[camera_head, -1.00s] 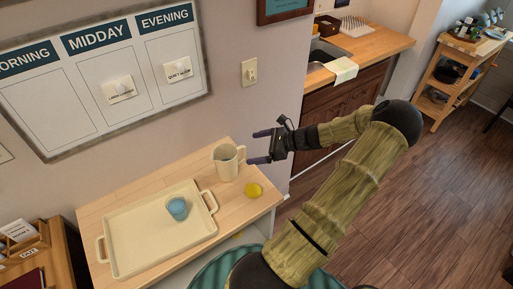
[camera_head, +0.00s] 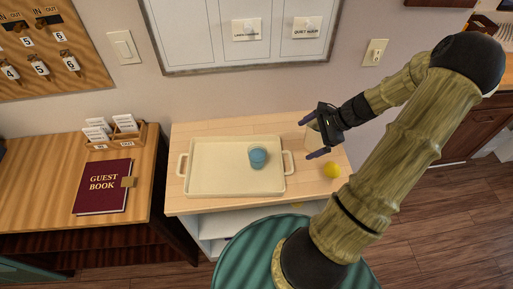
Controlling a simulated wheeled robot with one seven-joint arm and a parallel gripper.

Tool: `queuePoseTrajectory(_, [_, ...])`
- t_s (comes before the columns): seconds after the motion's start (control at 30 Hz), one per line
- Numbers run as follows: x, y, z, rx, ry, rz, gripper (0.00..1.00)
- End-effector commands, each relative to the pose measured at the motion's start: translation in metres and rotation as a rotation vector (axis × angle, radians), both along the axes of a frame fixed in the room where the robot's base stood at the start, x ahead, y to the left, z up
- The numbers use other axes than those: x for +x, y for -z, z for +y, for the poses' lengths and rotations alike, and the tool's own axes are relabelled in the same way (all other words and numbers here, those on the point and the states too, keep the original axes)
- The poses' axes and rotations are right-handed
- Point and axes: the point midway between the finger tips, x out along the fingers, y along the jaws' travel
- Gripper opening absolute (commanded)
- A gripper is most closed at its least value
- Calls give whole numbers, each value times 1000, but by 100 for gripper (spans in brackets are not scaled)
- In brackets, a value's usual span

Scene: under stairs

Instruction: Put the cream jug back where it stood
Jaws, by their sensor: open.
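The cream jug (camera_head: 312,140) stands on the light wooden table (camera_head: 215,126) to the right of the tray, partly hidden behind my gripper. My gripper (camera_head: 307,139) is open, its two dark fingers pointing left, one above the other in the picture. The jug shows between and behind the fingers; I cannot tell whether they touch it. The cream tray (camera_head: 215,185) lies on the table with a blue cup (camera_head: 258,158) in its right part.
A yellow ball-like object (camera_head: 331,170) sits near the table's right front edge. A desk at left holds a red guest book (camera_head: 103,187) and a wooden card holder (camera_head: 118,140). A framed board (camera_head: 205,40) hangs on the wall behind.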

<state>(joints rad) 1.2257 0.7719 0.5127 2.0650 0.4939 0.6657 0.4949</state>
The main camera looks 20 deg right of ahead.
Motion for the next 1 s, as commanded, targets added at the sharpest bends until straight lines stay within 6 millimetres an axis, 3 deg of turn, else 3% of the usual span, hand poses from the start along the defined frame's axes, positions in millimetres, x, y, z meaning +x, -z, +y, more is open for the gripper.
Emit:
queuePoseTrajectory(0.1, [-1, -8, 33, -132, -199, 2, 100])
queuePoseTrajectory(0.3, [-8, -25, 76, -333, -513, -28, 100])
queuePoseTrajectory(1.0, [-54, -106, 195, -877, -1493, -398, 100])
